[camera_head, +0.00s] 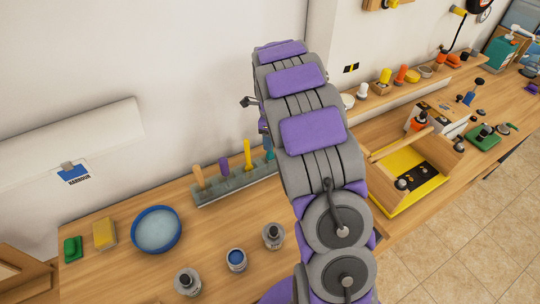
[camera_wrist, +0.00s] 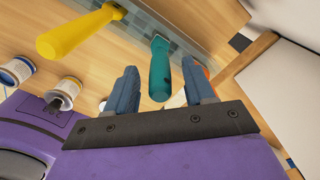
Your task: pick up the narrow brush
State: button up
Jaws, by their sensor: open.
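A grey rack (camera_head: 238,186) along the wall edge of the bench holds several upright handles: a wooden one (camera_head: 199,177), a purple one (camera_head: 224,166), a yellow one (camera_head: 247,153) and a teal one (camera_head: 268,146). Which one is the narrow brush I cannot tell, as their heads are hidden in the rack. In the wrist view, my gripper (camera_wrist: 163,76) is open, with the teal handle (camera_wrist: 159,78) between its two fingers. No firm contact shows. The yellow handle (camera_wrist: 72,33) is to the left, outside the fingers. My arm hides my gripper in the head view.
A blue bowl (camera_head: 156,231), yellow sponge (camera_head: 104,233) and several jars, one with blue contents (camera_head: 236,260), stand left of my arm. A yellow tray (camera_head: 412,188) with wooden parts is right of it. The wall is close behind the rack.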

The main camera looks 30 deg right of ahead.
notch_tip(320, 180, down, 4)
jog(key=shift+r+b, duration=0.25)
jog(key=shift+b, duration=0.05)
jog(key=shift+d, duration=0.2)
jog(key=shift+c, duration=0.4)
jog(key=shift+a, duration=0.15)
grip_shut()
